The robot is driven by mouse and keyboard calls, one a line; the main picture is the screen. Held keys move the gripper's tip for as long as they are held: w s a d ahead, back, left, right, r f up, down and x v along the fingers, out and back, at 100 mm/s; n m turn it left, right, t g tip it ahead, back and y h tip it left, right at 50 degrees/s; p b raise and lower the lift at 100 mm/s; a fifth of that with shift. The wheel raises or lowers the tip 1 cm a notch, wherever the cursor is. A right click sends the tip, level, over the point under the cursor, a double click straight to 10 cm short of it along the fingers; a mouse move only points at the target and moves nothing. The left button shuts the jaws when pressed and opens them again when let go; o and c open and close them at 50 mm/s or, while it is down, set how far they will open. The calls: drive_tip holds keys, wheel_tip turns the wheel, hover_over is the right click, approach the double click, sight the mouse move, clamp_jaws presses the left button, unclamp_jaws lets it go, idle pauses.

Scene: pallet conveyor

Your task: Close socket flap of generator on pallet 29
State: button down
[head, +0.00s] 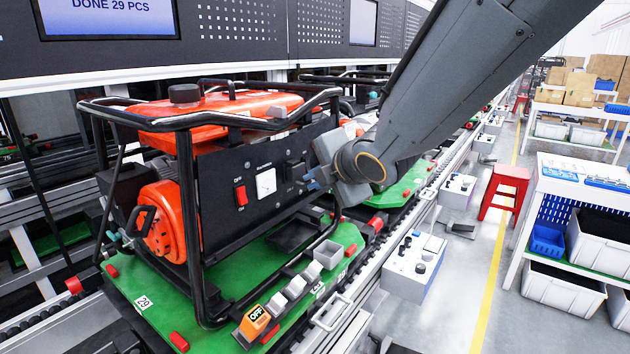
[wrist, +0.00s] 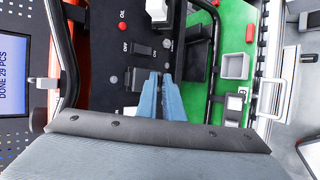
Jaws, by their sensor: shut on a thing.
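The generator on pallet 29, orange with a black tube frame (head: 335,95), stands on a green pallet (head: 143,302) tagged 29 in the head view. Its dark front panel (head: 225,222) carries a red switch (head: 240,194), a white gauge (head: 266,183) and a black on/off switch (wrist: 140,50). My gripper (head: 308,184) is at the panel's right end. In the wrist view its blue fingers (wrist: 161,76) are close together against the dark socket area, shut on what appears to be the dark socket flap (wrist: 131,78). The fingers hide much of the flap, and its angle cannot be told.
The frame tube passes close to my gripper. An orange OFF block (head: 255,321) and several grey blocks line the pallet's front edge. Conveyor rails and control boxes (head: 414,254) run alongside.

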drive_tip(key=c, duration=2.2)
unclamp_jaws()
drive_tip(key=shift+f, duration=0.1)
drive_tip(key=p+v, duration=0.2)
drive_tip(key=v, duration=0.5)
drive_tip(key=shift+s+d+r, duration=0.15)
drive_tip(key=shift+s+r, duration=0.1)
drive_tip(key=shift+s, duration=0.05)
